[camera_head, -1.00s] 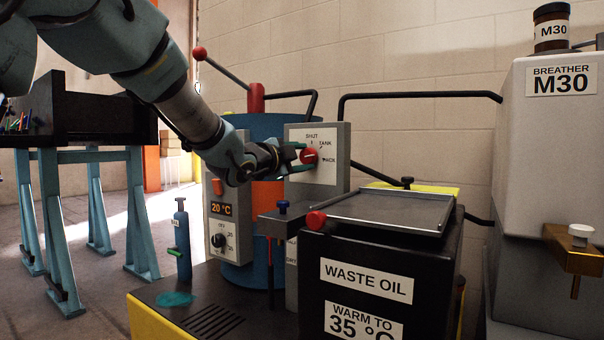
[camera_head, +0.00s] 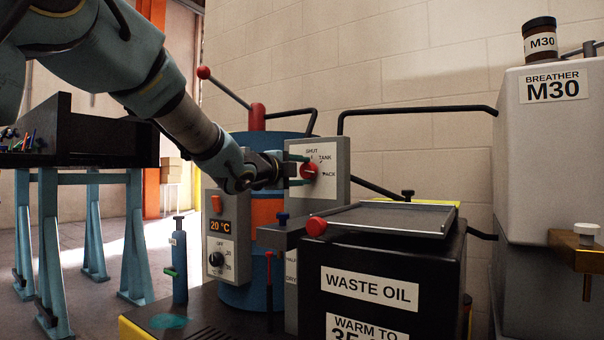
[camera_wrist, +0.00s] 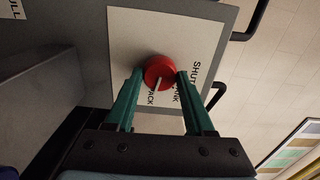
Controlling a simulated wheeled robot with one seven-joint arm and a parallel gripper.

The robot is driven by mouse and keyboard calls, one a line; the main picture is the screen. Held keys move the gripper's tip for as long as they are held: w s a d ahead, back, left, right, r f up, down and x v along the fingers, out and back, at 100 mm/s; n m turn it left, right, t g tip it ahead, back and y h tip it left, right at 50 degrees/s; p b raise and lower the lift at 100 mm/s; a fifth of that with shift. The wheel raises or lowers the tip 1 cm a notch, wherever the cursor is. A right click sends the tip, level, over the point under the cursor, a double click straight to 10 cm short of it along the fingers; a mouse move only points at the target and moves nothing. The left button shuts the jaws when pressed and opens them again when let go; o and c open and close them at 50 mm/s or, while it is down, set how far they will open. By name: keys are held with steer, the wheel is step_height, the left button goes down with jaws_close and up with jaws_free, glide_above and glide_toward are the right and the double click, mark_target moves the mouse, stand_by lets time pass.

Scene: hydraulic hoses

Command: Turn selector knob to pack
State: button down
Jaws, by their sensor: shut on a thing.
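The red selector knob (camera_head: 309,172) sits on a white label plate on a grey panel (camera_head: 335,190). The plate reads SHUT at the top, TANK at upper right and PACK at right. My gripper (camera_head: 301,170) reaches in from the left, its green fingers above and below the knob. In the wrist view the knob (camera_wrist: 159,72) is between the two fingertips of my gripper (camera_wrist: 159,76), which are shut on it. The knob's pale pointer line is aimed down in that view, toward the PACK lettering, partly beside the left finger.
A black waste oil box (camera_head: 385,280) with a grey tray lid stands at front right. A 20 °C control box (camera_head: 222,235) and a blue drum (camera_head: 245,290) stand below my arm. Black pipes (camera_head: 420,111) run behind. The M30 tank (camera_head: 550,140) is at far right.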

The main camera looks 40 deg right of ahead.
steer(key=shift+c, duration=1.3)
jaws_free()
steer(key=p+v, duration=0.1)
steer(key=v, duration=1)
